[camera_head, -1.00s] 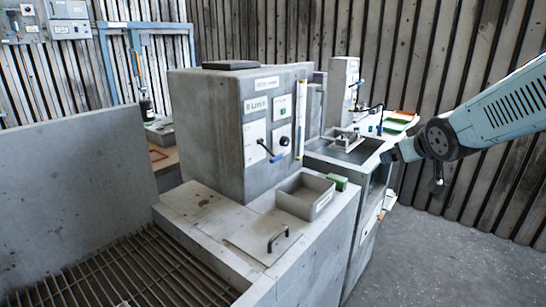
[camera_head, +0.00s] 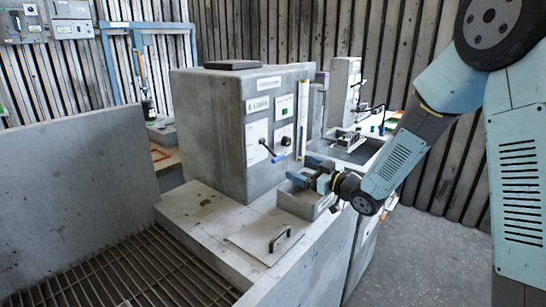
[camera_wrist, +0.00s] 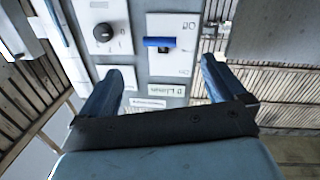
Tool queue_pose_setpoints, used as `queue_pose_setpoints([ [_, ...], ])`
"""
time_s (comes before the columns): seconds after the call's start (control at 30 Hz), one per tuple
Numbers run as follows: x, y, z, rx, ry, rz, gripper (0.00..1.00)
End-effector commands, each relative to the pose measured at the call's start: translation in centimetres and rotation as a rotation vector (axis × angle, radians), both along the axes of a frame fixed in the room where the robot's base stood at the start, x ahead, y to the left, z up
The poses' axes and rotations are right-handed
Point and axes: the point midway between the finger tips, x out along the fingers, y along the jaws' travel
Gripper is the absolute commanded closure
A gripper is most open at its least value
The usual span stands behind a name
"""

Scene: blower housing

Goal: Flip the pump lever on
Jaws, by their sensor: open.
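In the wrist view the blue lever grip (camera_wrist: 159,42) lies across a white plate, seen between and beyond my fingertips. My gripper (camera_head: 303,170) is open and empty, to the right of the lever and a little lower, above the grey bin and apart from the lever. Its two blue fingers also show in the wrist view (camera_wrist: 158,75).
A black rotary knob (camera_wrist: 103,32) sits beside the lever on the panel. Below the panel are a grey open bin (camera_head: 300,205) and a flat cover with a black handle (camera_head: 279,238). A slatted grate (camera_head: 120,270) fills the lower left. A second bench stands behind my arm.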

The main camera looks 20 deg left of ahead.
Motion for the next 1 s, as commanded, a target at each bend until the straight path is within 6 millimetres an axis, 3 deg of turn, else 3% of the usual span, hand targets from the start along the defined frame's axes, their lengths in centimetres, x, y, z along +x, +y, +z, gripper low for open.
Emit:
queue_pose_setpoints([
  [0.23, 0.9, 2.1, 0.0, 0.008, -0.002, 0.008, 0.02],
  [0.7, 4.8, 9.2, 0.0, 0.007, -0.002, 0.007, 0.02],
  [1.0, 6.3, 11.8, 0.0, 0.006, -0.002, 0.004, 0.02],
])
